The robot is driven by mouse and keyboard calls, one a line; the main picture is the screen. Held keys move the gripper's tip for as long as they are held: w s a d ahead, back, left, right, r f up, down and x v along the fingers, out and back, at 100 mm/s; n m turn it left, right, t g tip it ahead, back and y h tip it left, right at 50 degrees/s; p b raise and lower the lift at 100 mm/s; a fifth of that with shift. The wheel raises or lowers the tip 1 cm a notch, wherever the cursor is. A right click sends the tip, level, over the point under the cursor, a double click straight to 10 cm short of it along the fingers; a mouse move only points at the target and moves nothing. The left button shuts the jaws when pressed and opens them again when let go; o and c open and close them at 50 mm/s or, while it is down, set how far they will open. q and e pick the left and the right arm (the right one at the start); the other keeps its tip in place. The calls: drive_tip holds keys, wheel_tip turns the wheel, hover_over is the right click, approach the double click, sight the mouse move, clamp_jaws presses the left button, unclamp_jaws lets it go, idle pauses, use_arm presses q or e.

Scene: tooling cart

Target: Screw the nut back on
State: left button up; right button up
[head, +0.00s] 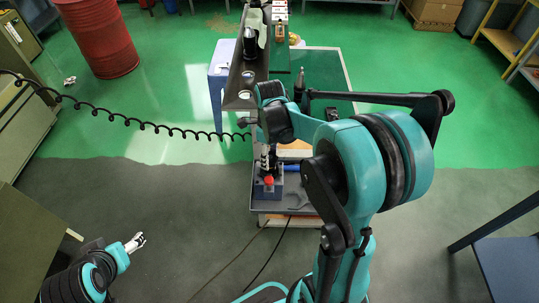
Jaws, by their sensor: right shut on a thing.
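My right arm reaches over the cart, and my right gripper (268,170) points down there, shut. My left gripper (137,242) is low at the left, over bare floor, away from the cart. Its fingers are too small to judge.
The cart's grey tray (287,204) has a raised dark shelf (242,90) with cups and tools. A blue stool (220,70) stands left of it. A coiled black cable (150,126) hangs across the left. A red barrel (97,40) is far left. Grey floor lies open in front.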

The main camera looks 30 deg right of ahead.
drive_tip(key=m, duration=0.6)
idle(0.3)
drive_tip(key=o, duration=1.6)
drive_tip(key=shift+o, duration=0.2)
